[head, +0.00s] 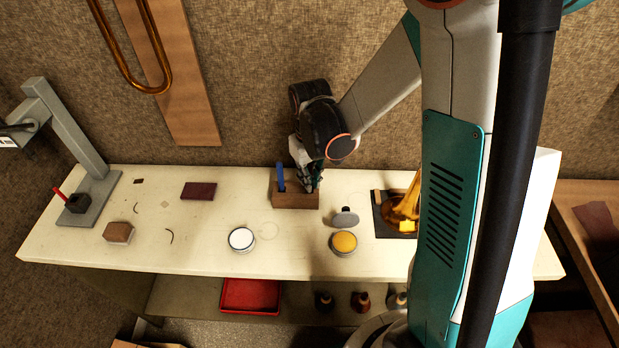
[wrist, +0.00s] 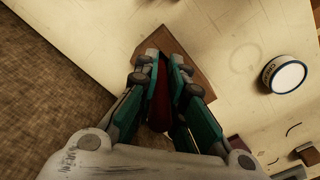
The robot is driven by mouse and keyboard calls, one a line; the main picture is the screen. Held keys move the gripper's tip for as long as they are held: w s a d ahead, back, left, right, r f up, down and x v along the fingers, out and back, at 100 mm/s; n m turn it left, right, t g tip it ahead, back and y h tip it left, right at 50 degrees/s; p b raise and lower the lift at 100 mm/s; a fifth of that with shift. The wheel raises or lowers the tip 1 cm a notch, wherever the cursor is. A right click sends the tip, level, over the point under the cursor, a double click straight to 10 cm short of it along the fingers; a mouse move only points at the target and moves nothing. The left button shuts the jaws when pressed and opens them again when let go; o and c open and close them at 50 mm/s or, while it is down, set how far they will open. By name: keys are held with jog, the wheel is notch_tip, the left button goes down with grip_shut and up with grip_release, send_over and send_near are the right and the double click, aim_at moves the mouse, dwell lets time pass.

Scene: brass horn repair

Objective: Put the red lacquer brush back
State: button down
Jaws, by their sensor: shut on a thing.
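My gripper (head: 312,181) is over the right part of a brown wooden holder block (head: 296,200) on the bench. In the wrist view my gripper (wrist: 162,68) is shut on the red lacquer brush (wrist: 158,104), whose dark red body shows between the fingers. The wooden block (wrist: 196,62) lies just beyond the fingertips there. A blue-handled brush (head: 281,176) stands upright in the block's left part. The fingers hide the red brush's lower end, so I cannot tell whether it is in the block.
A white-lidded tin (head: 241,239) and a yellow-topped tin (head: 344,242) stand in front. A grey oval-headed piece (head: 344,217) and a brass horn part (head: 404,205) are to the right. A dark red slab (head: 198,191) lies left. The wall is close behind.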

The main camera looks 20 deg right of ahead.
jog(key=shift+f, duration=0.2)
jog(key=c, duration=1.7)
grip_release()
jog(key=shift+r, duration=0.1)
jog(key=shift+r, duration=0.15)
notch_tip(320, 180, up, 12)
jog(key=p, duration=0.3)
jog(key=shift+f, duration=0.2)
jog(key=shift+s+r, duration=0.25)
jog(key=shift+r, duration=0.3)
jog(key=shift+s+r+m+t, duration=0.45)
jog(key=shift+s+r+t, duration=0.95)
jog(key=shift+s, duration=0.9)
jog(key=shift+s+r+m+t, duration=0.5)
jog(key=shift+s+r+t, duration=0.45)
jog(key=shift+s+r, duration=1.15)
jog(key=shift+s+r+m+t, duration=0.45)
jog(key=shift+s+r+t, duration=0.8)
jog(key=shift+s, duration=1.3)
